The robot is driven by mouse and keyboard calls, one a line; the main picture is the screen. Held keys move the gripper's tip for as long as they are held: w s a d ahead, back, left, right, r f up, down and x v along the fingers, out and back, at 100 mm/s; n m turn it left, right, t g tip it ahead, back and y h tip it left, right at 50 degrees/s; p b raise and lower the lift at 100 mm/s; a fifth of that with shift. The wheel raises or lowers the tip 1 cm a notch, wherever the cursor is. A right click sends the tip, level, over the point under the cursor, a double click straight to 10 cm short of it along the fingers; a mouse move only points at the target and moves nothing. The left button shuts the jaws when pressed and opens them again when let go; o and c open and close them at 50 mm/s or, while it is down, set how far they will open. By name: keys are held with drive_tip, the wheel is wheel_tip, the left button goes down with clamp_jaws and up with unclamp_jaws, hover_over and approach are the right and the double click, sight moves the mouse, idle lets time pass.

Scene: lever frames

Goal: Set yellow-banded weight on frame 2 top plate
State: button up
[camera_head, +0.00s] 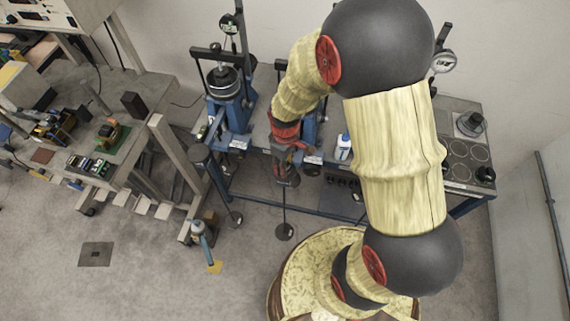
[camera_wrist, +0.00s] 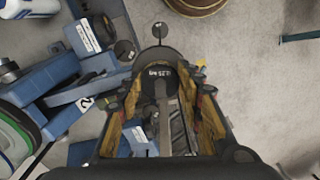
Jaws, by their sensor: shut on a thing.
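My gripper (camera_head: 287,172) is at the front of the blue bench, in front of the middle frame. In the wrist view the gripper (camera_wrist: 163,92) is shut on a dark round weight (camera_wrist: 158,72) with pale lettering. I cannot make out a yellow band on it. The blue frame part with the label 2 (camera_wrist: 85,103) is left of the jaws in the wrist view, apart from the weight. In the head view a blue frame (camera_head: 309,128) is partly hidden behind my arm, and I cannot see its top plate.
Round discs on thin rods (camera_head: 285,232) (camera_head: 235,218) hang below the bench front. A white bottle (camera_head: 343,146) stands right of the gripper. A cluttered table (camera_head: 145,85) is at left.

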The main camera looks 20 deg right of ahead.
drive_tip(key=shift+f+b, duration=0.3)
drive_tip(key=shift+f, duration=0.1)
idle(0.4)
drive_tip(key=o, duration=1.1)
drive_tip(key=shift+o, duration=0.6)
drive_tip(key=shift+r, duration=0.2)
wheel_tip(320, 180, up, 7)
drive_tip(key=p, duration=0.5)
drive_tip(key=shift+f, duration=0.15)
